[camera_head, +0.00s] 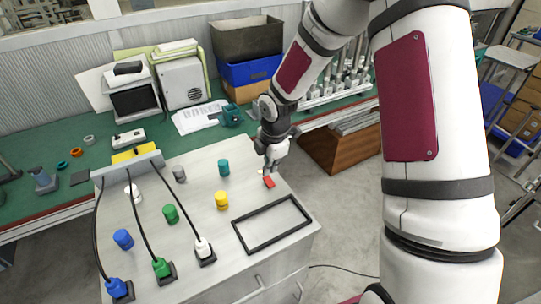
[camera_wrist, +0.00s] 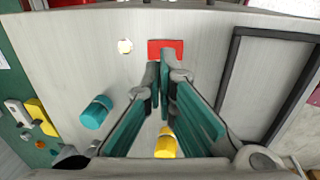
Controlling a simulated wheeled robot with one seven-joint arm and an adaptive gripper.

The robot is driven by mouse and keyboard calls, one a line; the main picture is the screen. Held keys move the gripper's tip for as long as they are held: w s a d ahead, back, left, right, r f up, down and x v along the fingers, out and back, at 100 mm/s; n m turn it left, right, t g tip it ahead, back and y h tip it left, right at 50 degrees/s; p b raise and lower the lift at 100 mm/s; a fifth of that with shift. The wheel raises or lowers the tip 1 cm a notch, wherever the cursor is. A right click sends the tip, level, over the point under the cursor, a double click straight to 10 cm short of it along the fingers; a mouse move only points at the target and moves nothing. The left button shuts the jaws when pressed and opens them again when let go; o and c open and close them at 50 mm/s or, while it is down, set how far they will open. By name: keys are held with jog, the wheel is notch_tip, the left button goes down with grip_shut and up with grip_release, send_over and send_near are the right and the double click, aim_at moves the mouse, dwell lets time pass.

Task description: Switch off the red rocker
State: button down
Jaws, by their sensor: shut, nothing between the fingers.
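The red rocker (camera_head: 268,182) sits on the top of a grey cabinet, near its right edge. In the wrist view the rocker (camera_wrist: 165,44) is a red block just beyond my fingertips. My gripper (camera_head: 268,171) points down at the rocker and is shut, with nothing between its fingers. In the wrist view the fingertips of my gripper (camera_wrist: 160,72) are close to the rocker's near edge and overlap it slightly. I cannot tell whether they touch it. The rocker's tilt is too small to read.
A black rectangular frame (camera_head: 272,225) lies in front of the rocker. A yellow cylinder (camera_head: 221,200) and a teal cylinder (camera_head: 223,168) stand to its left. A small round pale spot (camera_wrist: 125,46) is beside the rocker. Cables with plugs (camera_head: 203,250) run across the cabinet's left.

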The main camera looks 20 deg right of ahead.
aim_at(267, 180)
jog(key=f, duration=0.3)
jog(key=shift+w+a+f, duration=0.1)
jog(key=shift+w+f, duration=0.15)
jog(key=shift+f, duration=0.2)
jog(key=shift+w, duration=0.1)
jog(key=shift+w+f, duration=0.25)
jog(key=shift+f, duration=0.15)
jog(key=shift+s, duration=0.25)
